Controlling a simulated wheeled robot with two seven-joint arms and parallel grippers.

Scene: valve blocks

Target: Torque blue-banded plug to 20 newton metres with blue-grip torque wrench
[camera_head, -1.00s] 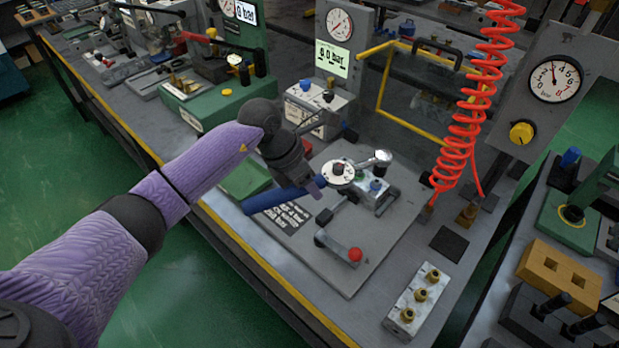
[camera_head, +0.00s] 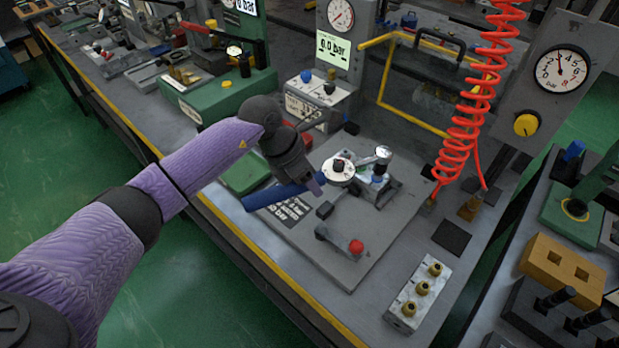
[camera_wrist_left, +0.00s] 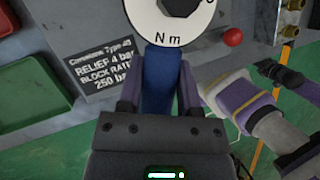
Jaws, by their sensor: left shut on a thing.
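My left gripper (camera_head: 312,187) is shut on the blue grip of the torque wrench (camera_head: 268,196). In the left wrist view, the fingers (camera_wrist_left: 158,78) lie on both sides of the blue grip (camera_wrist_left: 158,90). The wrench's white round dial (camera_head: 339,170) is just beyond the fingers; the wrist view shows "N m" on it, with the pointer out of view. A silver wrench head (camera_head: 382,153) stands over a small grey block (camera_head: 388,190). A blue part (camera_head: 378,179), perhaps the blue-banded plug, shows at that block; whether the head is seated on it is unclear.
A red-knobbed lever (camera_head: 355,246) stands on the plate (camera_head: 350,275) in front of the wrench. A block with brass fittings (camera_head: 415,297) is nearer the front. A red coiled hose (camera_head: 468,135) hangs at the right, and a green tray (camera_head: 243,177) lies left of the grip.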

